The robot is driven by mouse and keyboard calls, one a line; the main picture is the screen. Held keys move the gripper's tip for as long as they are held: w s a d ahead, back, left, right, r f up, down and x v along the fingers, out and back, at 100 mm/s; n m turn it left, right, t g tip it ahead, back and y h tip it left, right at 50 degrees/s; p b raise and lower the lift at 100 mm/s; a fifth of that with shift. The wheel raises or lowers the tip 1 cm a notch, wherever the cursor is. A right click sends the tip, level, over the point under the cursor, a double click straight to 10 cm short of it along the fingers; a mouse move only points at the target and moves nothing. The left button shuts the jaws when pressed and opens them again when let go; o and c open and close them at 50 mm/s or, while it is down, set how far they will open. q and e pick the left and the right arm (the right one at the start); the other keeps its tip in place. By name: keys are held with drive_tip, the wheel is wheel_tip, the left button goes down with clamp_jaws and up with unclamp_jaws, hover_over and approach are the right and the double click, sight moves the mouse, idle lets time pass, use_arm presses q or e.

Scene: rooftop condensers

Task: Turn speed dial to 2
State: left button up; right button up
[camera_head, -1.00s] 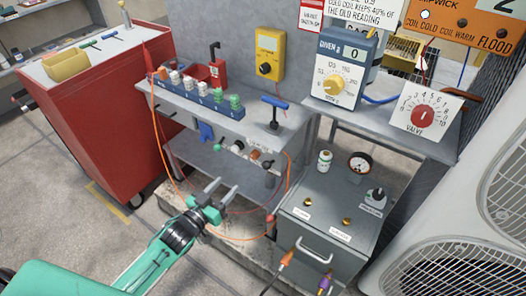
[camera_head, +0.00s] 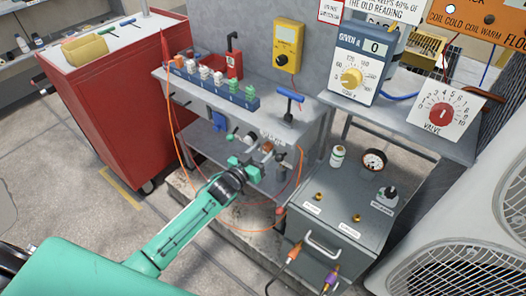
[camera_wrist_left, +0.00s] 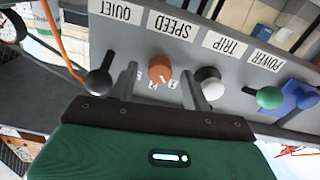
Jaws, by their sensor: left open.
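The orange speed dial (camera_wrist_left: 160,68) sits under the upside-down SPEED label in the left wrist view. Small numbers are printed beside it; which one its pointer faces is hard to tell. My left gripper (camera_wrist_left: 160,82) is open, one finger on each side of the dial. I cannot tell whether either finger touches it. In the head view the dial (camera_head: 267,146) shows small on the front of the grey bench, and my left gripper (camera_head: 251,168) is in front of it. My right gripper is not in view.
A black knob (camera_wrist_left: 97,82) and a white knob (camera_wrist_left: 209,80) flank the dial closely, with a green knob (camera_wrist_left: 268,97) farther right. An orange cable (camera_wrist_left: 57,40) hangs at the left. A grey cabinet (camera_head: 335,215) stands right of my arm.

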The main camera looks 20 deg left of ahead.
use_arm(q)
drive_tip(key=shift+w+d, duration=0.15)
drive_tip(key=shift+w, duration=0.2)
drive_tip(key=shift+c, duration=0.2)
drive_tip(key=c, duration=0.9)
drive_tip(key=shift+c, duration=0.2)
